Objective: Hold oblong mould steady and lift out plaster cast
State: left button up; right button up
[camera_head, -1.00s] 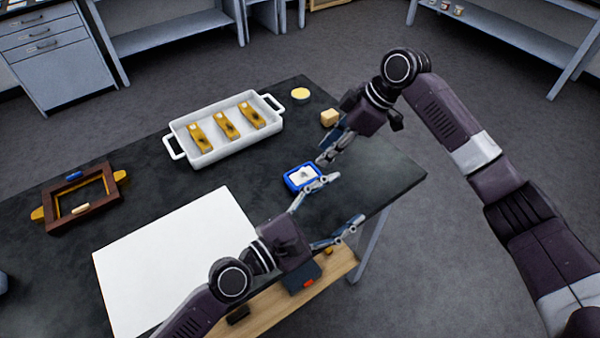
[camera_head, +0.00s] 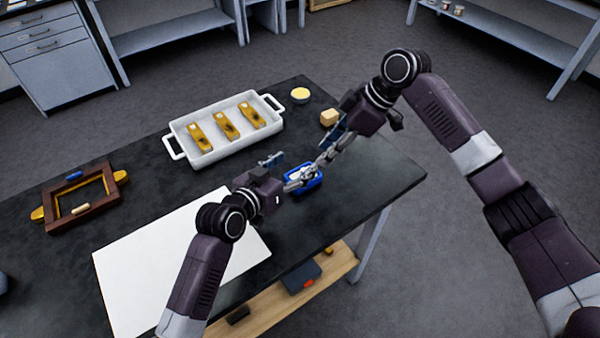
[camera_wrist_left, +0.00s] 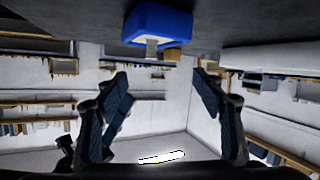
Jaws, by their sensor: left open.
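The blue oblong mould (camera_head: 316,181) sits on the dark table near its right end, partly hidden by my grippers. A little of the white plaster cast (camera_head: 295,175) shows inside it. In the left wrist view the mould (camera_wrist_left: 160,22) appears at the top, with a small pale piece at its rim that looks like part of the cast. My left gripper (camera_head: 284,170) is open at the mould's left side, its fingers apart with nothing between them.
A white tray (camera_head: 203,161) with several golden pieces stands behind. A wooden frame (camera_head: 57,220) is at left, and a white sheet (camera_head: 150,270) covers the front.

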aim_at(302, 169)
pick_arm(q)
jog(key=shift+s+d+f+m+g, duration=0.25)
jog(key=shift+d+f+m, duration=0.15)
jog(key=shift+f+m, duration=0.15)
jog(key=shift+s+d+f+m+g, duration=0.1)
jog(key=shift+d+f+m+g, duration=0.15)
jog(key=shift+d+f+m, duration=0.25)
jog(key=shift+w+f, duration=0.15)
jog(key=shift+f, duration=0.05)
jog(key=shift+x, duration=3.7)
jog(key=c, duration=1.2)
jog(key=shift+c, duration=0.2)
jog(key=shift+c, duration=0.2)
pick_arm(e)
jog(key=shift+c, duration=1)
pick_arm(q)
jog(key=shift+f, duration=0.1)
pick_arm(e)
jog(key=r, duration=0.1)
jog(key=a+r+h, duration=0.1)
jog(key=r, duration=0.1)
jog(key=shift+w+a+r, duration=0.1)
jog(key=shift+a+r, duration=0.05)
jog(key=shift+r, duration=0.15)
jog(key=shift+c, duration=0.2)
jog(key=x, duration=1.1)
jog(key=shift+f, duration=0.35)
